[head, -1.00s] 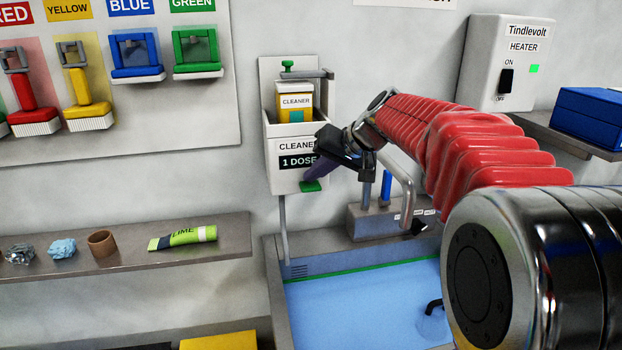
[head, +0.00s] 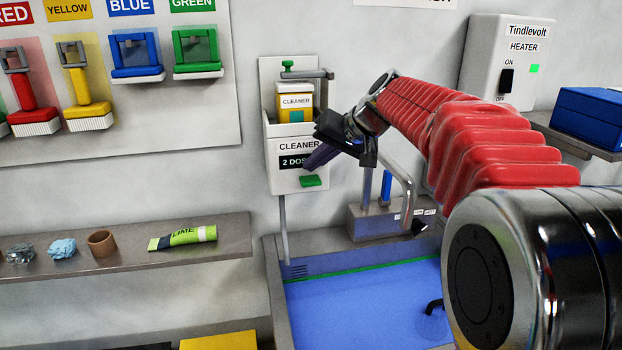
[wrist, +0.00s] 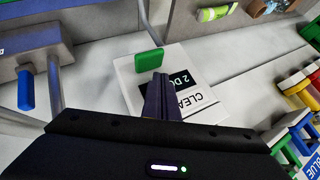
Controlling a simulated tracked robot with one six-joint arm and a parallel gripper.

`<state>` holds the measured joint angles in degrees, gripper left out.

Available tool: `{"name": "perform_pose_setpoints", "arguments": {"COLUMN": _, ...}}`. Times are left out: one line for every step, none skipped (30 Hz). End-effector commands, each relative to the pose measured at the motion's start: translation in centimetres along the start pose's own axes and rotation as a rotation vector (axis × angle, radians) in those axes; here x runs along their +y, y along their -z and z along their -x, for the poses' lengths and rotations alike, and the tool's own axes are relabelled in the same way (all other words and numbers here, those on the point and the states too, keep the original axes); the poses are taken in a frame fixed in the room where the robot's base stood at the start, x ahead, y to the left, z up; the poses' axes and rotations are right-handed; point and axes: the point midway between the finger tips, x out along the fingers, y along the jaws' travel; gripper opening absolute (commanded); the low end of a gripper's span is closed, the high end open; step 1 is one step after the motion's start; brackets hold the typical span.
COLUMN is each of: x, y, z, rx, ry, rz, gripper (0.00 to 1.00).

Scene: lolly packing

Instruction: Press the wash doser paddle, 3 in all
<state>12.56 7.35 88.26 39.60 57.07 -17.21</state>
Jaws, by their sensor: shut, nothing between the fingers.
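The wash doser is a white box (head: 285,178) on the wall, with a yellow and white cleaner container (head: 295,106) in its top. Its dark display reads "2 DOS", the rest hidden behind my gripper. The green paddle (head: 311,181) sticks out at the bottom of the box; it also shows in the wrist view (wrist: 149,60). My gripper (head: 308,167) is shut and empty, its fingertips in front of the display and just above the paddle. In the wrist view the fingertips (wrist: 158,78) appear a little apart from the paddle, though the depth gap is hard to judge.
Below is a sink (head: 360,300) with blue liquid and a tap (head: 405,190) at its back. A shelf (head: 120,255) at left holds a lime tube (head: 183,238) and small items. Brushes hang on a board (head: 215,110) at upper left. A heater (head: 505,60) is at upper right.

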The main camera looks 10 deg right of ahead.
Motion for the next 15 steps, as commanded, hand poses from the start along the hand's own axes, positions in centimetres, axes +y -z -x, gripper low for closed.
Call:
{"name": "perform_pose_setpoints", "arguments": {"x": -0.04, "y": 0.04, "z": 0.06, "rx": 0.000, "ry": 0.000, "rz": 0.000, "gripper": 0.00}}
{"name": "perform_pose_setpoints", "arguments": {"x": -0.05, "y": 0.05, "z": 0.07, "rx": 0.000, "ry": 0.000, "rz": 0.000, "gripper": 0.00}}
{"name": "perform_pose_setpoints", "arguments": {"x": -0.05, "y": 0.05, "z": 0.08, "rx": 0.000, "ry": 0.000, "rz": 0.000, "gripper": 0.00}}
{"name": "perform_pose_setpoints", "arguments": {"x": -0.05, "y": 0.04, "z": 0.08, "rx": 0.000, "ry": 0.000, "rz": 0.000, "gripper": 0.00}}
{"name": "perform_pose_setpoints", "arguments": {"x": -0.05, "y": 0.04, "z": 0.08, "rx": 0.000, "ry": 0.000, "rz": 0.000, "gripper": 0.00}}
{"name": "perform_pose_setpoints", "arguments": {"x": -0.05, "y": 0.04, "z": 0.08, "rx": 0.000, "ry": 0.000, "rz": 0.000, "gripper": 0.00}}
{"name": "perform_pose_setpoints", "arguments": {"x": -0.05, "y": 0.04, "z": 0.08, "rx": 0.000, "ry": 0.000, "rz": 0.000, "gripper": 0.00}}
{"name": "perform_pose_setpoints", "arguments": {"x": -0.05, "y": 0.04, "z": 0.08, "rx": 0.000, "ry": 0.000, "rz": 0.000, "gripper": 0.00}}
{"name": "perform_pose_setpoints", "arguments": {"x": -0.05, "y": 0.05, "z": 0.08, "rx": 0.000, "ry": 0.000, "rz": 0.000, "gripper": 0.00}}
{"name": "perform_pose_setpoints", "arguments": {"x": -0.07, "y": 0.06, "z": 0.10, "rx": 0.000, "ry": 0.000, "rz": 0.000, "gripper": 0.00}}
{"name": "perform_pose_setpoints", "arguments": {"x": -0.09, "y": 0.09, "z": 0.13, "rx": 0.000, "ry": 0.000, "rz": 0.000, "gripper": 0.00}}
{"name": "perform_pose_setpoints", "arguments": {"x": -0.15, "y": 0.15, "z": 0.21, "rx": 0.000, "ry": 0.000, "rz": 0.000, "gripper": 0.00}}
{"name": "perform_pose_setpoints", "arguments": {"x": -0.21, "y": 0.22, "z": 0.29, "rx": 0.001, "ry": 0.000, "rz": 0.000, "gripper": 0.00}}
{"name": "perform_pose_setpoints", "arguments": {"x": -0.29, "y": 0.29, "z": 0.40, "rx": 0.000, "ry": 0.001, "rz": 0.000, "gripper": 0.00}}
{"name": "perform_pose_setpoints", "arguments": {"x": -0.43, "y": 0.43, "z": 0.57, "rx": 0.001, "ry": 0.001, "rz": 0.000, "gripper": 0.00}}
